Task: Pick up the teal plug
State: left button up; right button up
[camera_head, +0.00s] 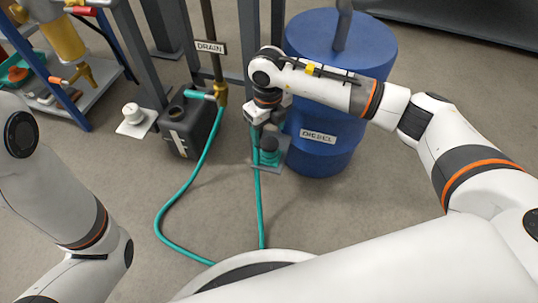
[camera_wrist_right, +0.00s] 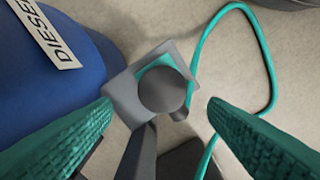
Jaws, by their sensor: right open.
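The teal plug (camera_head: 268,157) stands upright on a small grey plate (camera_head: 266,170), in front of the blue drum. In the right wrist view the plug (camera_wrist_right: 163,90) shows from above as a dark round cap with a small side stub, teal showing behind it. My right gripper (camera_head: 262,128) is above the plug, pointing down. In the right wrist view its teal ridged fingers (camera_wrist_right: 162,108) are spread open, one on each side of the cap, with gaps visible. I cannot tell how far above the plug they are. My left gripper is out of view; only its arm shows at lower left.
A blue diesel drum (camera_head: 325,100) stands close beside the plate. A teal hose (camera_head: 172,220) loops over the floor from the drain valve (camera_head: 221,95). A black can (camera_head: 190,125) and a white fitting (camera_head: 133,115) are to the left.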

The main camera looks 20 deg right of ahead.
aim_at(269, 142)
jog(key=shift+s+f+b, duration=0.15)
jog(key=shift+f+b, duration=1.1)
jog(key=shift+f, duration=0.15)
jog(key=shift+s+f+b, duration=0.1)
jog(key=shift+f+b, duration=1.1)
jog(key=shift+f, duration=0.2)
jog(key=shift+r, duration=0.1)
jog(key=c, duration=1.2)
